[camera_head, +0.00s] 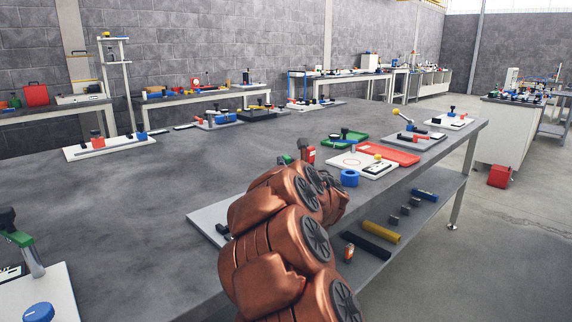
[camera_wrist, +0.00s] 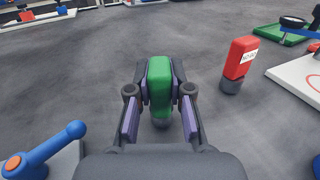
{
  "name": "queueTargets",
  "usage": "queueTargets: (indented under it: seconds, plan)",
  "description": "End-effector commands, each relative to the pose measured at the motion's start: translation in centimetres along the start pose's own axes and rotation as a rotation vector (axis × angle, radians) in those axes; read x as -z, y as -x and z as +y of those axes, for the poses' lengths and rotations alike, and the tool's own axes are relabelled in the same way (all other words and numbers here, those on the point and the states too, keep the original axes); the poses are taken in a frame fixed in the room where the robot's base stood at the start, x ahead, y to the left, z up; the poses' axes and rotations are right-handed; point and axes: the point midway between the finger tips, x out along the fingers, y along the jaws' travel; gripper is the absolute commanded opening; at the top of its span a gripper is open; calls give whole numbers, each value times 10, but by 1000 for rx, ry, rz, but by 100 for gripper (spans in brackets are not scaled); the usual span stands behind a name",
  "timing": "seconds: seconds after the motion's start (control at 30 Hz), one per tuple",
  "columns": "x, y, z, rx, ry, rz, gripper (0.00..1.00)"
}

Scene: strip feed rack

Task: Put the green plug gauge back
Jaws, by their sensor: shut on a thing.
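The green plug gauge (camera_wrist: 159,78) is upright between the fingers of my gripper (camera_wrist: 160,100) in the wrist view, with its grey lower end partly showing below. I cannot tell whether that end touches the table. A little green shows just beyond my arm in the head view, probably the same gauge (camera_head: 285,159). A red plug gauge (camera_wrist: 242,58) with a white label stands upright on a grey end, to the right of my gripper and apart from it. It also shows in the head view (camera_head: 308,155). My arm hides most of the gripper there.
A blue-handled lever with an orange hub (camera_wrist: 13,164) stands close at lower left in the wrist view. A white board (camera_wrist: 296,77) and green tray (camera_wrist: 284,37) lie right.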

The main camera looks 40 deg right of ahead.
Motion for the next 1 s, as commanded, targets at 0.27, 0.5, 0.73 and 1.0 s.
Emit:
queueTargets:
  seconds: [0.27,0.5,0.73,1.0]
  plan:
    - [3,0,0,0,0,0,22]
    - [3,0,0,0,0,0,45]
    - [3,0,0,0,-1,0,45]
    - [0,11,0,2,1,2,45]
